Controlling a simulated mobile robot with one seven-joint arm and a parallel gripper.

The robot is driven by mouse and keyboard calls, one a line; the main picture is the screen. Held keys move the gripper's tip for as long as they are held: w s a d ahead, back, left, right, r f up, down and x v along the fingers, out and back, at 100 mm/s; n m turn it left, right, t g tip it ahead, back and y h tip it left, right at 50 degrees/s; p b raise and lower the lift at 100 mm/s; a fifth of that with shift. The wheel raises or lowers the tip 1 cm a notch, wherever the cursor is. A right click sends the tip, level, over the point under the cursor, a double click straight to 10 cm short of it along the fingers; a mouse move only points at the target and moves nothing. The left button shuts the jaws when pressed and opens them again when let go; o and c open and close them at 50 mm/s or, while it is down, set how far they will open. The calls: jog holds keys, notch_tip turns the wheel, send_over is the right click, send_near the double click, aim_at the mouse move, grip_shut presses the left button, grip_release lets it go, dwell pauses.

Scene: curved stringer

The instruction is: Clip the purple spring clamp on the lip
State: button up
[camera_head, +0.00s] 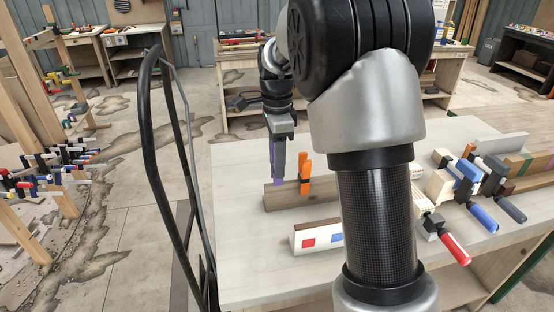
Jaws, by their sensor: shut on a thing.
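My gripper (280,152) points down over the left end of a brown wooden piece (328,195) on the pale workbench. It is shut on the purple spring clamp (279,182), which shows only in part between and below the fingers. The purple clamp is at the top edge of the wood's left end; I cannot tell whether it touches or grips it. An orange clamp (305,172) stands upright on the same wood, just right of the purple one. The curved stringer's lip is not clearly made out; my arm hides the wood's right part.
A white block (316,236) with red and blue patches lies in front of the wood. Several clamps with red and blue handles (483,218) crowd the bench's right side. The bench's left front (250,262) is clear. A rack of clamps (60,160) stands far left.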

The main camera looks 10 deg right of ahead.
jog(key=shift+f, duration=0.25)
dwell(0.3)
jog(key=shift+f+b, duration=0.5)
jog(key=shift+f, duration=0.45)
jog(key=shift+f, duration=0.15)
jog(key=shift+f, duration=0.45)
jog(key=shift+f+b, duration=0.35)
jog(key=shift+f, duration=0.15)
jog(key=o, duration=1.3)
